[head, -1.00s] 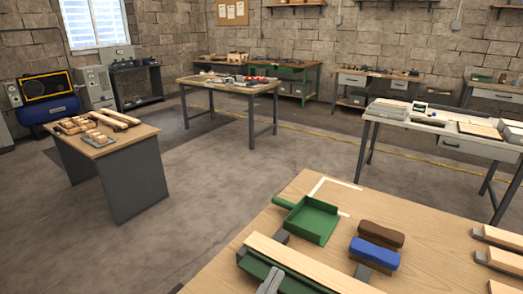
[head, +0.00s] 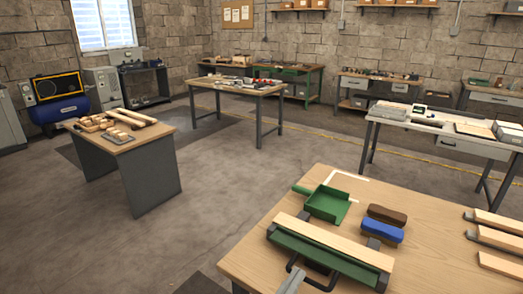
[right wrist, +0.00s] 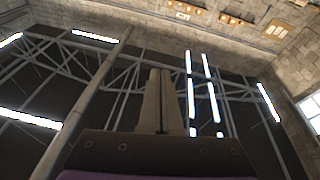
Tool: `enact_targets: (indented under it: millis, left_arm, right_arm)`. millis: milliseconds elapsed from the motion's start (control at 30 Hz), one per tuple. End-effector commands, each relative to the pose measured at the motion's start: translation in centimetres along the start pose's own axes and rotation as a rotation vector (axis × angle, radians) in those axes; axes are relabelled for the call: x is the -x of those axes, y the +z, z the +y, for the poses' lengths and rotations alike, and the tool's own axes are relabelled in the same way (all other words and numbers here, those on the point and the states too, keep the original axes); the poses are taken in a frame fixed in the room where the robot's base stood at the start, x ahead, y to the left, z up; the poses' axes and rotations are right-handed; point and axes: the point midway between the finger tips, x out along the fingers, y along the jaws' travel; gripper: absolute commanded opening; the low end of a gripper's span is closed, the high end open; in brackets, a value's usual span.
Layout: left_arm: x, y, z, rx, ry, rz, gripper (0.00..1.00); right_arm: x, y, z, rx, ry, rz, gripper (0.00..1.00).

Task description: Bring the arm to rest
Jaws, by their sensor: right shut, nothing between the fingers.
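My right gripper (head: 296,272) shows as a grey piece at the bottom edge of the head view, in front of the near wooden table (head: 430,210). In the right wrist view its two fingers (right wrist: 160,75) are together and empty. They point up toward the dark ceiling with its light strips. My left gripper is not in view.
On the near table are a green dustpan (head: 327,205), a blue brush (head: 382,230), a brown brush (head: 388,214) and a wooden board (head: 330,240) on a green-and-black holder. Several boards lie at the right. Bare floor (head: 225,190) lies left of this table.

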Motion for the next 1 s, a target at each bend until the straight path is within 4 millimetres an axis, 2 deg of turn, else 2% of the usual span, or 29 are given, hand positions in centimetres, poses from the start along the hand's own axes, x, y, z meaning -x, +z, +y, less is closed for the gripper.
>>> enact_targets:
  millis: [33,100,267,400,500,600,700,800,967,1000]
  left_arm:
    - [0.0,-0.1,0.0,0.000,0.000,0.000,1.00]
    - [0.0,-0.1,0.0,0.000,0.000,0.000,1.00]
    - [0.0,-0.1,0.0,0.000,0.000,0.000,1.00]
    - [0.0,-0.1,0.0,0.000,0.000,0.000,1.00]
    - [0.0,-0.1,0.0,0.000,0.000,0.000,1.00]
    - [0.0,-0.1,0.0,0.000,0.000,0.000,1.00]
    - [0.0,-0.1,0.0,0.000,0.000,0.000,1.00]
    - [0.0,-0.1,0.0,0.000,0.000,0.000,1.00]
    - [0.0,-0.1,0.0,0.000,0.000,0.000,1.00]
    - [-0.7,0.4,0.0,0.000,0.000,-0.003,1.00]
  right_arm:
    - [-1.3,1.9,1.2,0.070,0.013,-0.081,0.00]
    - [-2.5,4.8,2.8,0.168,0.016,-0.203,0.00]
    - [-3.5,11.9,7.2,0.372,-0.023,-0.532,0.00]
    - [-1.7,18.0,11.3,0.484,-0.136,-0.855,0.00]
    - [0.8,21.1,13.3,0.496,-0.255,-1.048,0.00]
    - [3.3,22.8,14.3,0.457,-0.380,-1.184,0.00]
    - [5.3,23.6,14.5,0.394,-0.494,-1.263,0.00]
    - [6.8,23.8,14.3,0.316,-0.589,-1.300,0.00]
    - [8.3,23.2,13.7,0.184,-0.708,-1.302,0.00]
    - [8.7,23.9,13.5,0.171,-0.724,-1.300,0.00]
